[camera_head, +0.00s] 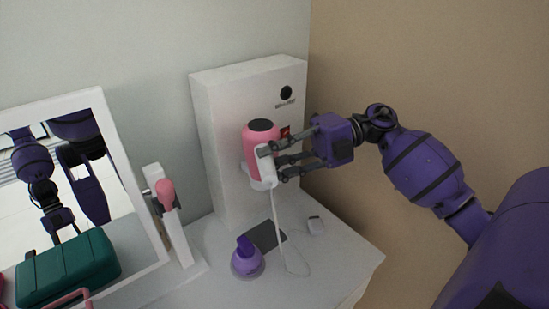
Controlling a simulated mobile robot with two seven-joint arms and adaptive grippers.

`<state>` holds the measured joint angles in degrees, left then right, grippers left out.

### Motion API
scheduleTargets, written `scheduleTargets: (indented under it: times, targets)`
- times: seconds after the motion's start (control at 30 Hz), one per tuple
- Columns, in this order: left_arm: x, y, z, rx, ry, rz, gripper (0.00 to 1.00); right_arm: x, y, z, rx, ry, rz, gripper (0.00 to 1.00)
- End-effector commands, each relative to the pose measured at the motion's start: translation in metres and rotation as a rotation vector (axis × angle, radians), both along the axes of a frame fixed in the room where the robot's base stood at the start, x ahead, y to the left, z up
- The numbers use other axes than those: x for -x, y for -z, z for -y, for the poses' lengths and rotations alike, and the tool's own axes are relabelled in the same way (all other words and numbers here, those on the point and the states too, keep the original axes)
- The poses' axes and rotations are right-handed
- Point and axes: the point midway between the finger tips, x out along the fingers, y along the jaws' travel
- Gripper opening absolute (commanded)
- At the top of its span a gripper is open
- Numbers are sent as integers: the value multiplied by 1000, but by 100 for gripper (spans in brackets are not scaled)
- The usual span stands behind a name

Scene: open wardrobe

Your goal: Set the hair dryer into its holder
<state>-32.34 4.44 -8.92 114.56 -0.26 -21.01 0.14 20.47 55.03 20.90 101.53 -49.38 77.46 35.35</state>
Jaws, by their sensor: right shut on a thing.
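The pink and white hair dryer (260,138) is upright in front of the tall white box, with its dark round end up and its white cord hanging to the tabletop. My right gripper (268,161) comes in from the right and is shut on the white handle of the hair dryer. A white holder (245,176) juts from the front of the box around the dryer's lower end. I cannot tell whether the dryer is inside it or just in front of it. My left gripper is not directly in view.
The white box (217,112) stands at the back of the white tabletop (335,262). A purple bottle (247,260) and a dark flat pad (266,236) are below the dryer. At left are a white-framed mirror (124,163) and a teal case (68,268). A tan wall is right.

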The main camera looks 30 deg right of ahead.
Motion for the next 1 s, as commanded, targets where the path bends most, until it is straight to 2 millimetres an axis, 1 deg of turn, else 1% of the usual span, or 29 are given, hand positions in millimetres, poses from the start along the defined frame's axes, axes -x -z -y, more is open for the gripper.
scheduleTargets:
  times: [0.03, 0.23, 0.27, 0.4, 0.43, 0.6, 0.7, 1.0]
  targets:
    - [1, 1, 0, 0, 0, -2, 40, 3, 12, -1, 14, -8, -16, 0]
    - [2, 2, 0, 0, 0, -5, 40, 3, 13, -1, 14, -8, -18, 0]
    - [3, 2, 0, 0, 0, -5, 40, 3, 13, -1, 14, -8, -18, 26]
    - [6, 3, -1, -1, -2, -10, 40, 3, 13, -1, 14, -7, -18, 44]
    - [6, 3, -1, -1, -2, -11, 40, 3, 12, -1, 14, -7, -18, 47]
    - [8, 3, -1, -2, -3, -14, 40, 2, 9, -1, 11, -5, -14, 47]
    - [8, 3, -1, -2, -3, -14, 40, 2, 9, -1, 11, -4, -15, 56]
    - [6, 3, -1, -1, -2, -10, 40, 1, 7, 0, 9, -3, -11, 56]
